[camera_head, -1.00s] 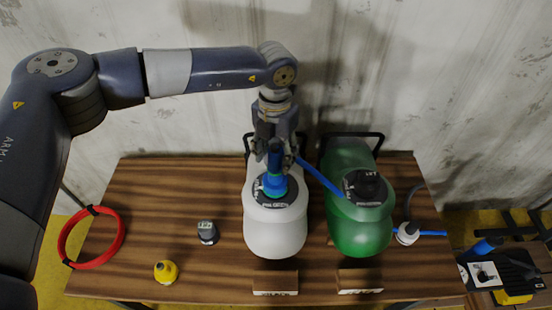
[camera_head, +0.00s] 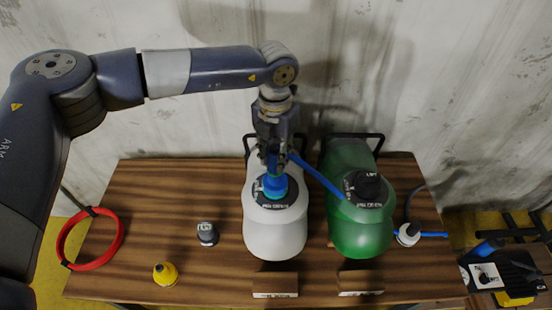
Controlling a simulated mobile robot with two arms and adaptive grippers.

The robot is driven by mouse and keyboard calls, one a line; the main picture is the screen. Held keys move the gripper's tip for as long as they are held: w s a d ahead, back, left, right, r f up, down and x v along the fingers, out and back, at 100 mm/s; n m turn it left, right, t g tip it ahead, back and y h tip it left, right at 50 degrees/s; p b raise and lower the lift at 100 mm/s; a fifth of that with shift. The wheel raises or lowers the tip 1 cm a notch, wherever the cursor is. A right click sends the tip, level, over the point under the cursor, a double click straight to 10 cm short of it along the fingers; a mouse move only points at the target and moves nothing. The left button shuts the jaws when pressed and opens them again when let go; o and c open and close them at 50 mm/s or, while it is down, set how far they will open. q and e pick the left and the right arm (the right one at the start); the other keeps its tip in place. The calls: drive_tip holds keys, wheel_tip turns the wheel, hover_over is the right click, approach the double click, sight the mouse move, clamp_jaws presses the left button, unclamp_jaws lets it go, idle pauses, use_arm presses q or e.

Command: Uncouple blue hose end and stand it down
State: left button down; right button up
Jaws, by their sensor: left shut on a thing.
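The blue hose end (camera_head: 274,186) stands upright on the round dark fitting (camera_head: 276,201) on top of the white tank. A blue hose (camera_head: 318,176) runs from it to the right, across towards the green tank. My left gripper (camera_head: 273,150) comes down from above and is shut on the upper part of the hose end, its fingers partly hiding it. I cannot tell whether the hose end is still locked in the fitting. My right gripper is not in view.
The white tank (camera_head: 274,236) and green tank (camera_head: 361,231) stand on a wooden table (camera_head: 150,212). A red hose coil (camera_head: 67,243), a yellow cap (camera_head: 165,273) and a grey-black cap (camera_head: 207,233) lie left. A white fitting (camera_head: 407,235) lies right. Small labelled blocks (camera_head: 275,282) line the front.

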sight(275, 147)
use_arm(q)
drive_tip(key=shift+r, duration=0.7)
idle(0.5)
drive_tip(key=shift+r+p, duration=0.6)
drive_tip(key=shift+r, duration=0.7)
